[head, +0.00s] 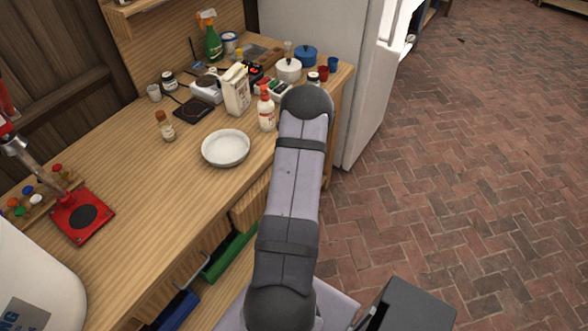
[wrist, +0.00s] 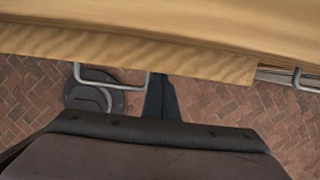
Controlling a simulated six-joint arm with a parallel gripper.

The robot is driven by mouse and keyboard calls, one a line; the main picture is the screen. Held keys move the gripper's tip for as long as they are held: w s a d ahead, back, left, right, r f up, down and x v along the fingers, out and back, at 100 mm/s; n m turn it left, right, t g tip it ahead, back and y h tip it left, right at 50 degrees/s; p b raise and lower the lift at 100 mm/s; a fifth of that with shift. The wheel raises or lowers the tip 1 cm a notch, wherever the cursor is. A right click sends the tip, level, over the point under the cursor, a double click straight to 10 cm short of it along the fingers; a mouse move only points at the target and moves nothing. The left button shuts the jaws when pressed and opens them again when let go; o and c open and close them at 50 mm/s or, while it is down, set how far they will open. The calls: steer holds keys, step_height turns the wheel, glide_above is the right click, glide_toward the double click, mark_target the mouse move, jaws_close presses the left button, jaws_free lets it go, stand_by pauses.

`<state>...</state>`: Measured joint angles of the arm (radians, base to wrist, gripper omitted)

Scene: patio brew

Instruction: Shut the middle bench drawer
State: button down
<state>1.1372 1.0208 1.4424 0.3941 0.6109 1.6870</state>
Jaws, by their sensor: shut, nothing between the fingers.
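In the wrist view a wooden drawer front (wrist: 205,64) runs below the bench top edge, with a grey bar handle (wrist: 112,86) on it. I cannot tell which drawer of the bench this is. My gripper (wrist: 160,90) is shut and empty, its dark fingers pointing at this front just right of the handle. Whether they touch it is unclear. In the head view my arm hides the gripper. A wooden drawer part (head: 250,207) sticks out under the bench edge left of my arm, and a grey handle (head: 194,271) shows lower left.
Green (head: 229,256) and blue (head: 178,310) items show below the bench edge. A white fridge (head: 345,60) stands behind. Brick floor (head: 470,160) at right is clear.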

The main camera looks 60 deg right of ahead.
steer(key=s+r+b, duration=0.1)
steer(key=s+r, duration=0.5)
steer(key=r, duration=0.3)
steer(key=shift+r, duration=0.35)
steer(key=s+d+f+m+t+b, duration=0.1)
steer(key=s+f+m+b, duration=0.2)
steer(key=s+f+b, duration=0.55)
steer(key=s+d+f+m+t+b, duration=0.1)
steer(key=s+f+m+b, duration=0.3)
steer(key=f+b, duration=0.8)
steer(key=s+f+m+t+b, duration=0.1)
steer(key=s+f+m+b, duration=0.1)
steer(key=s+f+b, duration=0.8)
steer(key=w+r+n+t+p, duration=0.1)
steer(key=w+r+n+t, duration=0.3)
steer(key=r, duration=0.5)
steer(key=w+d+r+n+t+p, duration=0.1)
steer(key=w+r+n+t+p, duration=0.1)
steer(key=w+r+n+t, duration=0.3)
steer(key=w+r+t, duration=0.3)
steer(key=w+r, duration=0.1)
steer(key=shift+d+r, duration=0.3)
steer(key=shift+w, duration=0.2)
